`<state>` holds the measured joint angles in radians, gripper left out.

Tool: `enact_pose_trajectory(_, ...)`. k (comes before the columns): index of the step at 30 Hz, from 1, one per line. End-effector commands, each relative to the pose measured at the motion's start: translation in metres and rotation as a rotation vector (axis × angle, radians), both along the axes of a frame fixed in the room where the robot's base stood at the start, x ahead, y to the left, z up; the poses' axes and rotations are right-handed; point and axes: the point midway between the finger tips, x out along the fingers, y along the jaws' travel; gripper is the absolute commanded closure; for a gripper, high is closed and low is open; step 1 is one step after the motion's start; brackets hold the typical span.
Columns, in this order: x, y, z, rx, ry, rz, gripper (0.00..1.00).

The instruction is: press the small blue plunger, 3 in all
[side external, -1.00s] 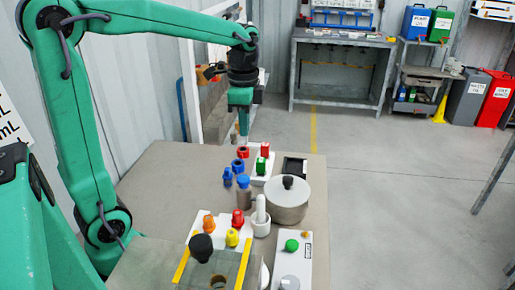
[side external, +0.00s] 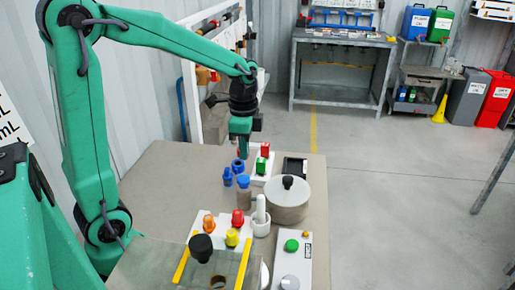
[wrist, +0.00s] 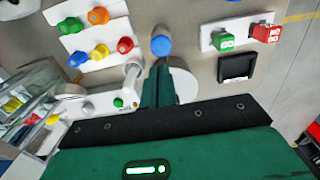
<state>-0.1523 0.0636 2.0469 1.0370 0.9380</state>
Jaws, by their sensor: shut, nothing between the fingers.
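The small blue plunger looks like the round blue cap (side external: 243,181) on a grey cylinder, standing upright on the table left of the pot; it also shows in the wrist view (wrist: 161,46). My gripper (side external: 243,153) is shut and empty, pointing down behind the cap in the side view. In the wrist view its fingertips (wrist: 161,68) point toward the cap. I cannot tell the height gap, but in the side view they look apart.
A lidded pot (side external: 288,203) stands right of the plunger. Green (side external: 261,166) and red (side external: 265,150) blocks sit on a white base behind.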

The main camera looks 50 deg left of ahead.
Motion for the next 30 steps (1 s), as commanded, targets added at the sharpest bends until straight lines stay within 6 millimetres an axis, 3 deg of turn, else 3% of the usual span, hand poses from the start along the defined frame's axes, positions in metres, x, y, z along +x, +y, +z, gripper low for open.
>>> enact_pose_trajectory(6, -0.001, 0.001, -0.034, -0.001, 0.004, 0.0, 1.0)
enact_pose_trajectory(13, -0.001, 0.002, -0.06, -0.001, 0.002, 0.0, 1.0)
enact_pose_trajectory(30, -0.001, 0.002, -0.07, 0.0, 0.0, 0.0, 1.0)
